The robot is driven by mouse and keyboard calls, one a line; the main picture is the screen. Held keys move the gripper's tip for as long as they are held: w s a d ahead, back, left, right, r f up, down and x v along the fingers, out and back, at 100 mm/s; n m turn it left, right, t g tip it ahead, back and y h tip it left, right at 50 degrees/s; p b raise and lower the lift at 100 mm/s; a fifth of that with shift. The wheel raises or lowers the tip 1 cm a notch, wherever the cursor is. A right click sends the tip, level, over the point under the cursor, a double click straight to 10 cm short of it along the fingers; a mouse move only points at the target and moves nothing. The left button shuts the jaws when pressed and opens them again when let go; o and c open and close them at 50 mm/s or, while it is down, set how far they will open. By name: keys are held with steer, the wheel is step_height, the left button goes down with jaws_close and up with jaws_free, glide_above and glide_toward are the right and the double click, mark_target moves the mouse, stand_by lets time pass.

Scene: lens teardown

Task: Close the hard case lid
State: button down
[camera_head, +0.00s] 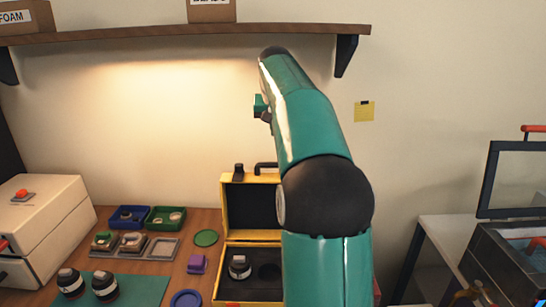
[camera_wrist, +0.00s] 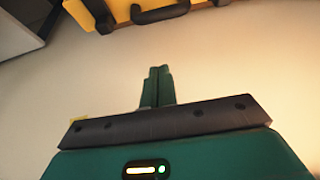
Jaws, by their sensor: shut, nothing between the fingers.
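The hard case is yellow with a dark lining and stands on the wooden table in the head view. Its lid (camera_head: 251,206) is open and stands upright at the back, with a dark handle and a latch on its top edge. Its base (camera_head: 226,289) lies flat in front and holds a black lens part (camera_head: 239,267) in a cutout. My arm hides the right side of the case. My gripper (camera_head: 260,106) is above the lid, near the wall, apart from the case. In the wrist view my gripper (camera_wrist: 158,70) is shut and empty, with the yellow lid edge (camera_wrist: 205,12) beyond it.
Blue and green bins (camera_head: 165,218), a grey tray (camera_head: 161,249), a purple block (camera_head: 197,264) and a green disc (camera_head: 206,238) lie left of the case. Two lens parts stand on a teal mat (camera_head: 142,290). A shelf (camera_head: 180,34) runs above. A white machine (camera_head: 50,222) is far left.

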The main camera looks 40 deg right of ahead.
steer(key=d+x, duration=0.1)
steer(key=x, duration=1)
steer(key=s+a, duration=0.2)
steer(key=s, duration=0.1)
steer(key=shift+s+a+r, duration=0.15)
steer(key=shift+a+r, duration=0.15)
steer(key=shift+a, duration=0.1)
steer(key=shift+d+f, duration=0.1)
